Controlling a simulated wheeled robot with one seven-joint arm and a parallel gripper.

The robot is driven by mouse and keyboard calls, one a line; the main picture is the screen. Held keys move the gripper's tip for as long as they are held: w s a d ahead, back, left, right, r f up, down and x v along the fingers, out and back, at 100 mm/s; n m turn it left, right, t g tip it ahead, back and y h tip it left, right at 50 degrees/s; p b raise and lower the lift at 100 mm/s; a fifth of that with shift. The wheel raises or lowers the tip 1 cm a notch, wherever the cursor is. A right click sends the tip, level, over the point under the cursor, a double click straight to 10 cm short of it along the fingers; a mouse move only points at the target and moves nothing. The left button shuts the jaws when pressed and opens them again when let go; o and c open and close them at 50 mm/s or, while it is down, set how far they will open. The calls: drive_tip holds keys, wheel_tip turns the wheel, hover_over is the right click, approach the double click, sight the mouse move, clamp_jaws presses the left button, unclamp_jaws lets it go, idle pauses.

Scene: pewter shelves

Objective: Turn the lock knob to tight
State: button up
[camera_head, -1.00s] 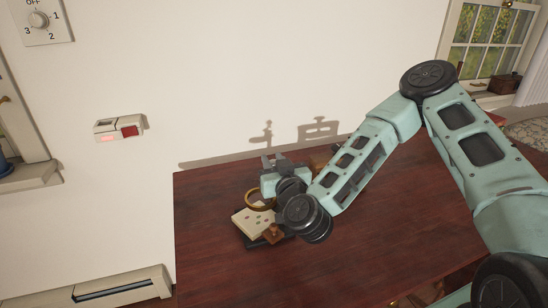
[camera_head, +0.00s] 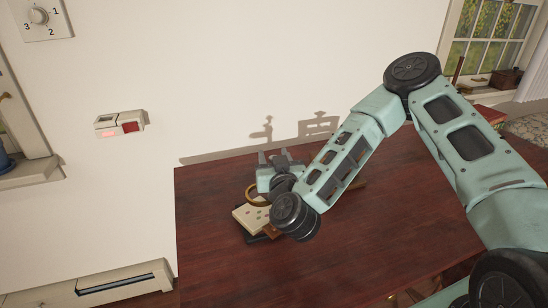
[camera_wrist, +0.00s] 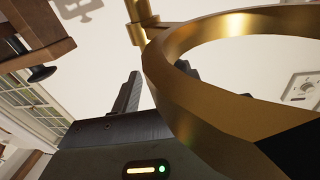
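A small stand on the table has a cream plate with dots (camera_head: 250,217) and a brass ring (camera_head: 252,196) above it. The ring (camera_wrist: 185,70) is large and close in the wrist view, crossing in front of my right finger. A small black knob (camera_wrist: 42,74) sits on a brown wooden block (camera_wrist: 35,35) at upper left there; I cannot tell whether it is the lock knob. No tight mark is readable. My arm hides part of the stand.
The dark red wooden table (camera_head: 215,260) is mostly clear in front and left of the stand. The white wall is close behind. A wall switch box (camera_head: 120,124) and a numbered dial (camera_head: 40,17) are at left. A window (camera_head: 490,45) is at upper right.

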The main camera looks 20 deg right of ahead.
drive_tip(key=shift+s, duration=0.1)
drive_tip(key=s+a+p, duration=0.2)
drive_tip(key=s+p, duration=0.5)
drive_tip(key=s, duration=1)
drive_tip(key=shift+a, duration=0.25)
idle(0.6)
drive_tip(key=shift+o, duration=0.3)
